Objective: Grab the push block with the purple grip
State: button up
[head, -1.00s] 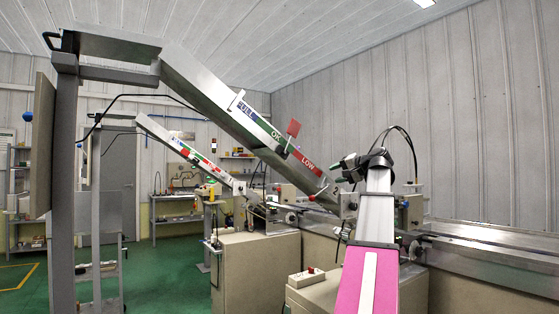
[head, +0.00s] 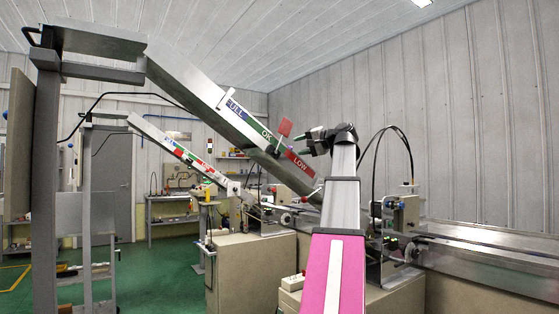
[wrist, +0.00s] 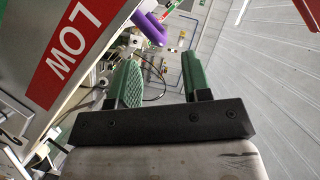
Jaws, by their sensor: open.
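A curved purple grip (wrist: 148,28) shows at the top of the wrist view, beyond my left finger and beside the chute. The block it belongs to is not clear there. I cannot make out the purple grip in the head view. My gripper (wrist: 160,78) is open, with two green fingers apart and nothing between them. In the head view my gripper (head: 306,142) is raised at the end of my arm, near the lower part of the sloping chute with the red LOW label. The purple grip is apart from the fingers.
The large metal chute (head: 190,85) slopes down to the right, with FULL, OK and LOW labels. A second chute (head: 165,140) is behind. Machine cabinets (head: 250,270) and a metal conveyor (head: 490,262) lie below.

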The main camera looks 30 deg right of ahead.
jog(key=shift+x, duration=2.65)
jog(key=shift+s, duration=0.1)
jog(key=shift+r, duration=0.1)
grip_shut()
